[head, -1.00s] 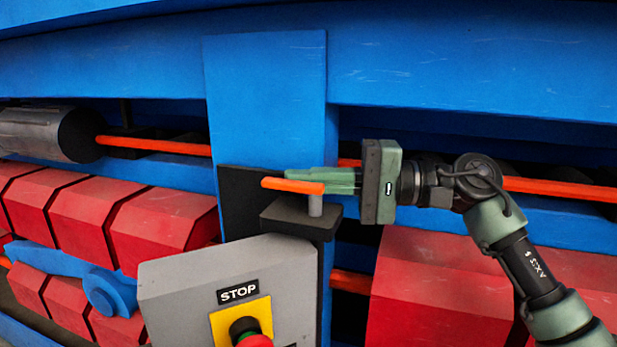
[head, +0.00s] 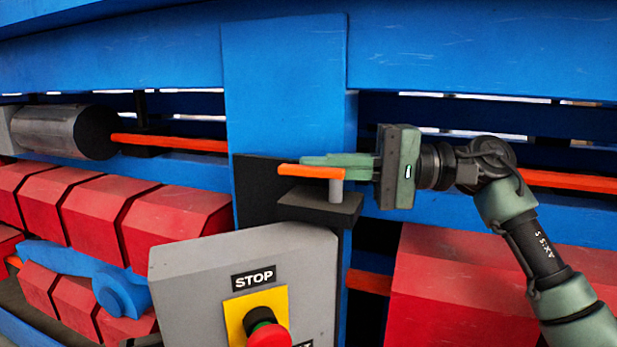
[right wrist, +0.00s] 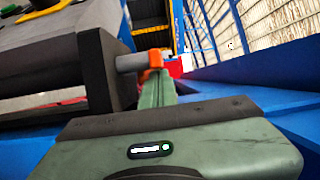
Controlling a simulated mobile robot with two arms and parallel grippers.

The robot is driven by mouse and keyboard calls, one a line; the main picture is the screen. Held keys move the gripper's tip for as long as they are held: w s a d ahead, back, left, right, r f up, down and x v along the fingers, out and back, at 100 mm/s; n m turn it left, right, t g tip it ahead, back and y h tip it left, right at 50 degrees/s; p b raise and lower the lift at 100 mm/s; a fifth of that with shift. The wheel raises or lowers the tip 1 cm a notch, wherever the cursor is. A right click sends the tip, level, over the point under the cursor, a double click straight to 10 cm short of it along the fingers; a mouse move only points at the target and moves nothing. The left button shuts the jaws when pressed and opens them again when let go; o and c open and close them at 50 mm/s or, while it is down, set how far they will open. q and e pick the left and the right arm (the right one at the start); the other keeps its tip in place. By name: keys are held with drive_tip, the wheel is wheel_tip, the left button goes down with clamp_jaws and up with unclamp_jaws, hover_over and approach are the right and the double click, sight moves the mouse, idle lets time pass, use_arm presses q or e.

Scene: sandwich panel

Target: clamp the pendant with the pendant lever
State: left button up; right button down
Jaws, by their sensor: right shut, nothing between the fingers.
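The pendant (head: 200,265) is a grey box with a STOP label and a red button on a yellow plate. The pendant lever (head: 305,171) is an orange bar on a short grey post above a dark block, behind the box's top edge. My right gripper (head: 308,160) is shut and empty, its green fingers level along the far side of the lever. I cannot tell whether they touch it. In the right wrist view the lever's orange end (right wrist: 152,59) and post show just beyond the fingers (right wrist: 157,80). My left gripper is not in view.
A blue upright (head: 285,90) stands behind the lever. Red blocks (head: 165,220) line the left and lower right. An orange rod (head: 180,143) runs behind the upright, with a grey cylinder (head: 60,133) at its left. A blue clamp arm (head: 75,275) lies at lower left.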

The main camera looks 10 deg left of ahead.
drive_tip(key=shift+s+a+f+b, duration=0.15)
drive_tip(key=shift+s+f+b, duration=0.1)
drive_tip(key=shift+b, duration=0.4)
drive_tip(key=shift+s+a+r, duration=0.1)
drive_tip(key=shift+r, duration=0.05)
drive_tip(key=shift+a+r+g, duration=0.1)
drive_tip(key=shift+r+g, duration=0.1)
drive_tip(key=shift+g, duration=0.1)
drive_tip(key=shift+s+a+r+n+g+h+p, duration=0.15)
drive_tip(key=shift+n+g+h+p, duration=0.1)
drive_tip(key=shift+n+g, duration=0.2)
drive_tip(key=shift+s+a+f+n+g+h+p, duration=0.1)
drive_tip(key=shift+s+n+g+h+p, duration=0.1)
drive_tip(key=shift+n+g, duration=0.2)
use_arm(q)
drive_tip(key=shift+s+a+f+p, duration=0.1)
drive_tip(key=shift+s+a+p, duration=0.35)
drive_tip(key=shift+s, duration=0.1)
use_arm(e)
drive_tip(key=shift+s+n+g+h, duration=0.1)
drive_tip(key=shift+n+g+h, duration=0.3)
drive_tip(key=shift+g, duration=0.55)
drive_tip(key=shift+n, duration=0.25)
drive_tip(key=shift+d, duration=0.1)
